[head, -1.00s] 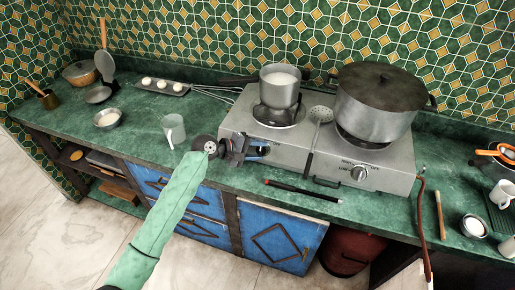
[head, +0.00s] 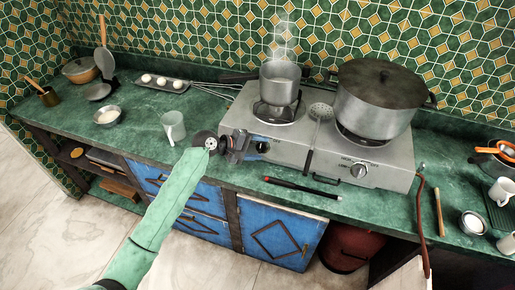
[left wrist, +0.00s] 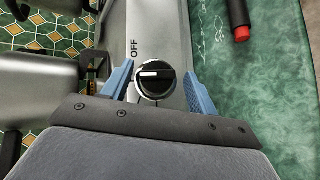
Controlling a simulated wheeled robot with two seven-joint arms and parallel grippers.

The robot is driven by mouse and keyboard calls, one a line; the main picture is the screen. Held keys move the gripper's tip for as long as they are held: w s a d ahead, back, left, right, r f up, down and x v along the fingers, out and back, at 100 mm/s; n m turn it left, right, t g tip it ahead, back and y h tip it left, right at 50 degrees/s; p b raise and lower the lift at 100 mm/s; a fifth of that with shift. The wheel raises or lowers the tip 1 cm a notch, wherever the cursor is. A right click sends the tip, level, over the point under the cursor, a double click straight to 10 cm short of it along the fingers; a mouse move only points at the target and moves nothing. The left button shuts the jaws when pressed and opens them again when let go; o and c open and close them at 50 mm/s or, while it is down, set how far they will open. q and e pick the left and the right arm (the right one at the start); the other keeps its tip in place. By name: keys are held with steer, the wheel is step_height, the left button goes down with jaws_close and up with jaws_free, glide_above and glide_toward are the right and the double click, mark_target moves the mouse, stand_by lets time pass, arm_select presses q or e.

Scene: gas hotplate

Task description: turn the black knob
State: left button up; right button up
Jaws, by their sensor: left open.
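The black knob (head: 262,147) is on the front of the left burner unit of the silver hotplate (head: 310,148). In the left wrist view the knob (left wrist: 155,82) has a white mark lying roughly level, beside the printed word OFF. My left gripper (head: 245,146) is just left of the knob in the head view. In the left wrist view its blue fingers stand open on either side of the knob, with gaps between. My right gripper is not in view.
A saucepan (head: 279,84) stands on the left burner with faint steam above it, and a large lidded pot (head: 378,100) on the right one. A red-tipped black rod (head: 300,187) lies in front. A clear mug (head: 173,128) stands left of my gripper.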

arm_select(q)
steer(key=shift+s+a+r, duration=0.1)
steer(key=shift+a+r, duration=0.05)
steer(key=shift+a, duration=0.3)
steer(key=b+v, duration=0.3)
steer(key=v, duration=0.4)
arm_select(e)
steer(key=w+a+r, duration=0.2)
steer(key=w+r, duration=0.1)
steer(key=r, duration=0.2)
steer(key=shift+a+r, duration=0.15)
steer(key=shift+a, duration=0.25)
arm_select(q)
steer(key=shift+d, duration=0.1)
